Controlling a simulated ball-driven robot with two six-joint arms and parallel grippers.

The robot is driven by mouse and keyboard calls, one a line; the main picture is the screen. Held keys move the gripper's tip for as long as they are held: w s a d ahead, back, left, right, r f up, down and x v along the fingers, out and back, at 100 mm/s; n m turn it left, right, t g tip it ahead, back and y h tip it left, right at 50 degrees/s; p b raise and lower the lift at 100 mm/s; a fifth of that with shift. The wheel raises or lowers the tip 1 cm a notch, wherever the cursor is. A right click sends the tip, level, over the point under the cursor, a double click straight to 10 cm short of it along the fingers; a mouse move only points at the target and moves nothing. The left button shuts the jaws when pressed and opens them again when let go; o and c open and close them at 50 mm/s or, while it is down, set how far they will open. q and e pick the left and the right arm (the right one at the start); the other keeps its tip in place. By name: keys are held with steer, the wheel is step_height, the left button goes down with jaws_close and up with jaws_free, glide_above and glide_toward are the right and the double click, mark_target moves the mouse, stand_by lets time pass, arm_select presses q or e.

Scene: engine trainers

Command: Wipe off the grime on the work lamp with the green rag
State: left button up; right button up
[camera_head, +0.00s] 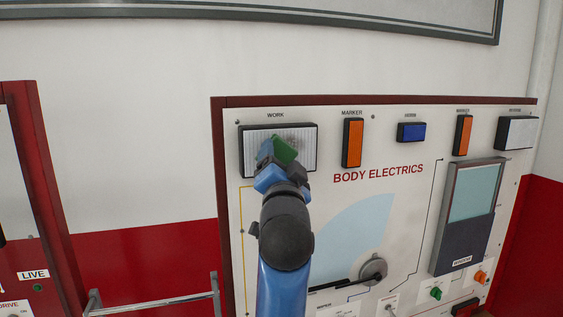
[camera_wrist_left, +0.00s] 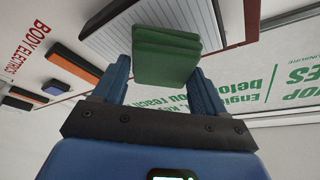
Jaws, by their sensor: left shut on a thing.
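The work lamp (camera_head: 303,150) is a pale ribbed rectangle in a black frame under the label WORK, at the board's upper left. It also shows in the left wrist view (camera_wrist_left: 118,32), partly behind the rag. Faint grey mottling shows on its face; I cannot tell clearly how much is grime. My left gripper (camera_head: 273,164) is in front of the lamp, shut on the green rag (camera_head: 284,150). The rag (camera_wrist_left: 166,55) is a folded pad held between the two blue fingers. It overlaps the lamp; whether it touches the lamp is unclear. My right gripper is out of view.
The BODY ELECTRICS board (camera_head: 415,215) also carries orange marker lamps (camera_head: 353,143), a blue horn button (camera_head: 411,132), a white lamp (camera_head: 517,132), a grey wiper knob (camera_head: 373,270) and a screen panel (camera_head: 467,216). A metal rail (camera_head: 155,306) stands at lower left.

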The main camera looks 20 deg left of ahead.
mark_target(297, 158)
arm_select(q)
steer(key=shift+w+a, duration=0.35)
steer(key=shift+w, duration=0.2)
steer(key=shift+w+a, duration=0.3)
steer(key=shift+w, duration=0.2)
stand_by(0.5)
steer(key=shift+d, duration=0.1)
steer(key=shift+w+d, duration=0.55)
steer(key=shift+d, duration=0.3)
steer(key=shift+w+d, duration=0.5)
steer(key=shift+d, duration=0.35)
steer(key=shift+w+d, duration=1.15)
steer(key=shift+d, duration=0.3)
steer(key=shift+w+p, duration=0.1)
steer(key=shift+p, duration=0.2)
steer(key=shift+r, duration=0.1)
